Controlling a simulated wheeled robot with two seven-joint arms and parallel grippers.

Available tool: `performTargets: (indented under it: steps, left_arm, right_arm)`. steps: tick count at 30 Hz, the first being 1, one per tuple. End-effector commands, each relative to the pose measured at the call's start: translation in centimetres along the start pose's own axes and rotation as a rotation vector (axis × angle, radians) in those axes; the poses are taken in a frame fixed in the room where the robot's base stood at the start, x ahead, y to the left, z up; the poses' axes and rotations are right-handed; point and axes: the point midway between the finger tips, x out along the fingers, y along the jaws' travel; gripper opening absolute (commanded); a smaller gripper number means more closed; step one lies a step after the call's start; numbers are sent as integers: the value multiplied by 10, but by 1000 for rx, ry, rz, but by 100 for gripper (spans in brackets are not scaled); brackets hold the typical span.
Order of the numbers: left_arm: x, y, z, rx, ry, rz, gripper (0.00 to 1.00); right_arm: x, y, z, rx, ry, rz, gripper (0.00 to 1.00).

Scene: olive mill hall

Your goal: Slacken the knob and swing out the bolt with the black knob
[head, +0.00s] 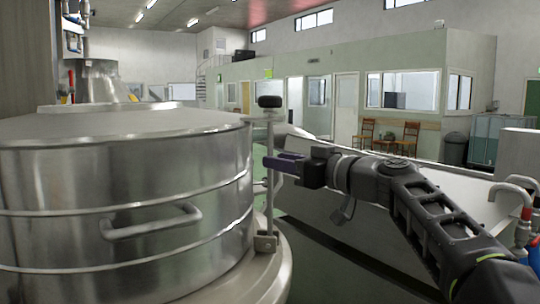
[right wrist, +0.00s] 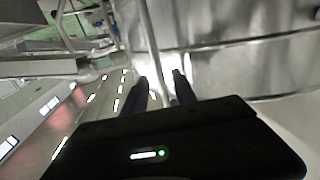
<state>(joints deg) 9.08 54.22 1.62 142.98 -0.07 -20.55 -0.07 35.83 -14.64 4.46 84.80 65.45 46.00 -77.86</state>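The bolt (head: 270,139) stands upright against the right side of a large round steel vessel (head: 120,170). The black knob (head: 270,101) sits on its top, above a flat lug at lid height. The bolt's foot rests in a bracket (head: 265,242) low on the vessel. My right gripper (head: 272,164) comes in from the right at mid-height of the bolt, well below the knob. In the right wrist view its two fingers (right wrist: 160,84) are apart, with a slim metal rod (right wrist: 153,45) running between them; contact is not clear. My left gripper is not in view.
The vessel has a flat lid (head: 110,122) and a curved side handle (head: 150,222). A pale trough (head: 350,205) stands behind my right arm. Pipes with red handles (head: 524,214) are at the right edge. Open floor shows between vessel and trough.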

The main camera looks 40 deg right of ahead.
Motion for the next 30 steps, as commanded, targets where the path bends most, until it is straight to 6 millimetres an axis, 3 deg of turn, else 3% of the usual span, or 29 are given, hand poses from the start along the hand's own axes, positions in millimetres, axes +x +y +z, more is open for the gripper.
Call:
performTargets:
  steps: [7, 17, 30]
  left_arm:
    - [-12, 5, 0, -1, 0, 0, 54]
    - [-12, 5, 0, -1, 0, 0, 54]
    - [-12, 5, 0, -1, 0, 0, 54]
  right_arm:
    - [31, 0, -1, 1, -1, 0, 33]
    - [35, 0, 0, 0, 0, 0, 33]
    - [35, 0, 0, 1, 0, 0, 0]
